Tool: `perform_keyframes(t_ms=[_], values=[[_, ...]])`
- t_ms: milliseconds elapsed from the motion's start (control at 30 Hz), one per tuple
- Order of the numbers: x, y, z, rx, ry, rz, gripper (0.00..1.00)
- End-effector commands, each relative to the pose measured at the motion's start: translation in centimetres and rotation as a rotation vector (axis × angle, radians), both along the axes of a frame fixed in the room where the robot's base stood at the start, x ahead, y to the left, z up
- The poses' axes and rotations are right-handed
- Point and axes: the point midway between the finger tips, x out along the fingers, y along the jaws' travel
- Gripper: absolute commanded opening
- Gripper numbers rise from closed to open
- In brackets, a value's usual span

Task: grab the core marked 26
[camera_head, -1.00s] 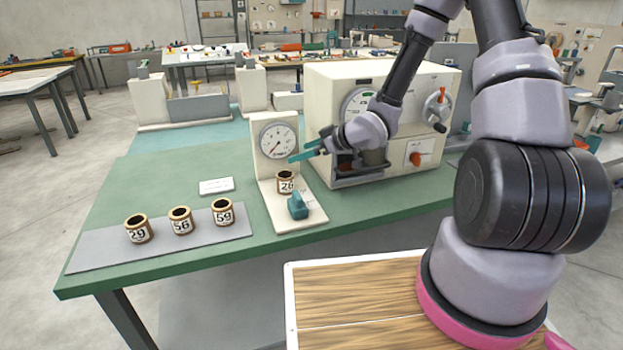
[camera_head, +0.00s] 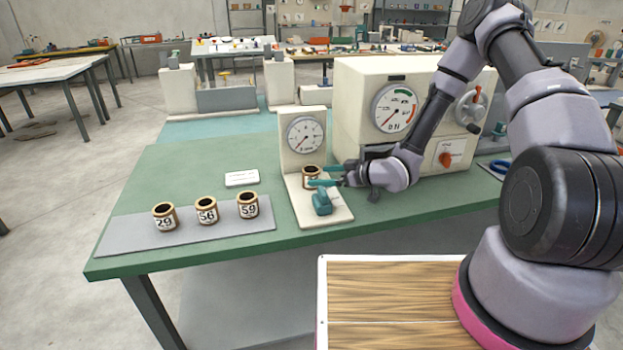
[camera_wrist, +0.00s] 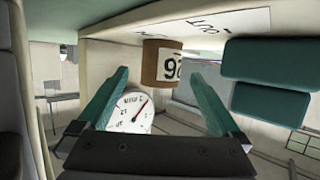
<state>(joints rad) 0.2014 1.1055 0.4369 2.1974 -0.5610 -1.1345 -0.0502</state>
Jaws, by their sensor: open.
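The core marked 26 (camera_head: 309,174) stands on the base of a cream gauge stand (camera_head: 290,150), below its round dial. Its label is mostly hidden in the head view, but the number shows upside down on the core in the wrist view (camera_wrist: 160,62). My gripper (camera_head: 322,175) comes in from the right with its teal fingers at the core. In the wrist view my gripper (camera_wrist: 159,75) is open and empty. The core appears between the two fingertips and a little beyond them; I cannot tell whether they touch it.
A teal block (camera_head: 322,202) sits on the stand's base just in front of the core. Cores marked 29 (camera_head: 164,218), 56 (camera_head: 206,211) and 59 (camera_head: 248,206) stand on a grey mat (camera_head: 120,236). A large cream machine (camera_head: 350,110) stands behind my gripper.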

Motion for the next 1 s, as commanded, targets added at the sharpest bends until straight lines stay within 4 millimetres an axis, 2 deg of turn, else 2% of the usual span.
perform_keyframes(t_ms=[300, 600, 633, 667, 700, 833, 867, 1000], values=[[1.9, 3.5, -1.4, 0.000, 0.000, 0.001, 1.00], [2.2, 4.1, -1.7, 0.000, 0.001, 0.000, 1.00], [2.2, 4.1, -1.6, 0.000, 0.001, 0.000, 0.96], [2.2, 4.1, -1.6, 0.000, 0.001, 0.000, 0.85], [2.2, 4.1, -1.6, 0.000, 0.001, 0.000, 0.69], [2.2, 4.0, -1.6, 0.000, 0.001, 0.000, 0.20], [2.2, 4.0, -1.6, 0.000, 0.001, 0.000, 0.14], [2.2, 4.1, -1.6, 0.001, 0.001, 0.001, 0.14]])
